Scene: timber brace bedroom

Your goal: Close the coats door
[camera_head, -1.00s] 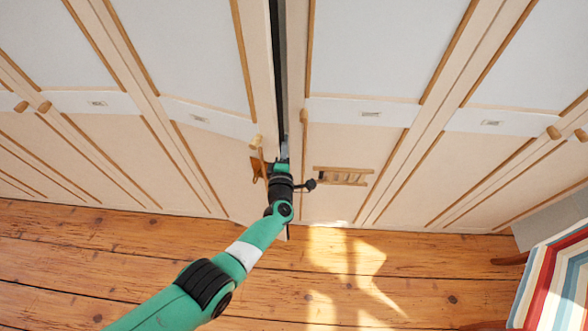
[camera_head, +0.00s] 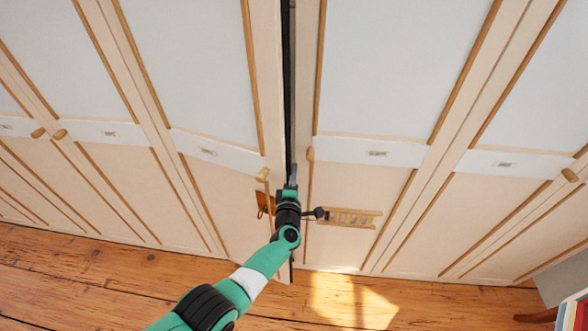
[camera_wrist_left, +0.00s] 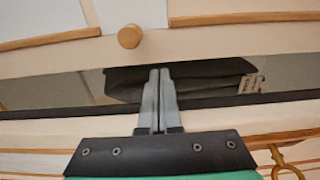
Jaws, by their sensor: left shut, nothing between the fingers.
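Two tall wardrobe doors meet at a dark open gap (camera_head: 290,90) in the head view. The left one (camera_head: 215,185) stands ajar, its free edge out in front of its neighbour. The right one (camera_head: 372,165) looks nearly flush. Their small labels are unreadable, so I cannot tell which is the coats door. My left gripper (camera_head: 291,183) is shut and empty at the gap, just below the left door's knob (camera_head: 263,174). In the left wrist view the closed fingers (camera_wrist_left: 160,72) point into the gap, where dark folded fabric (camera_wrist_left: 185,78) with a tag shows. Contact is unclear.
A key with a brown tag (camera_head: 265,203) hangs on the ajar door. A small wooden slatted piece (camera_head: 350,217) is beside my gripper. More wardrobe doors continue on both sides. The plank floor (camera_head: 120,285) in front is clear; a striped object (camera_head: 573,312) is at bottom right.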

